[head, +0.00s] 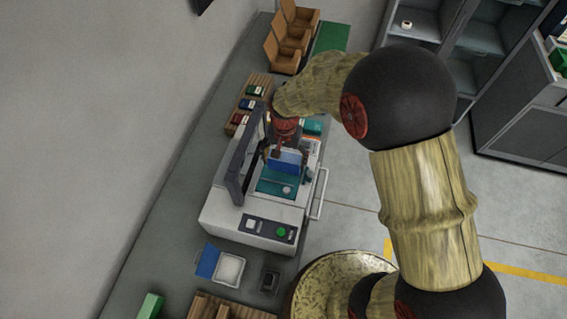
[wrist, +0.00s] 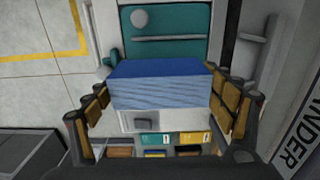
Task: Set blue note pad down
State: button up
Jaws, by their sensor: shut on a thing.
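The blue note pad (wrist: 160,86) is a thick block with a dark blue top and paler, striped page edges. My gripper (wrist: 165,98) is shut on it, with a finger at each of its left and right ends. In the head view the pad (head: 288,159) hangs below my gripper (head: 279,150), over the teal bed (head: 274,184) of a white machine. The teal bed also shows behind the pad in the wrist view (wrist: 168,50). I cannot tell whether the pad touches the bed.
The machine's dark raised frame (head: 244,157) stands close on the left of my gripper. A handle (head: 319,195) runs along its right side. Colored pads sit in a wooden rack (head: 256,91) behind. An open white box with a blue lid (head: 229,268) lies in front.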

aim_at(284, 165)
jog(key=shift+w+a+f, duration=0.15)
jog(key=shift+w+f, duration=0.1)
jog(key=shift+f, duration=0.2)
jog(key=shift+f+p, duration=0.3)
jog(key=shift+f, duration=1.15)
jog(key=shift+f, duration=0.2)
jog(key=o, duration=1.2)
jog(key=shift+o, duration=0.2)
jog(key=shift+r, duration=0.1)
notch_tip(284, 165, up, 12)
jog(key=shift+r+b, duration=0.15)
jog(key=shift+b, duration=0.3)
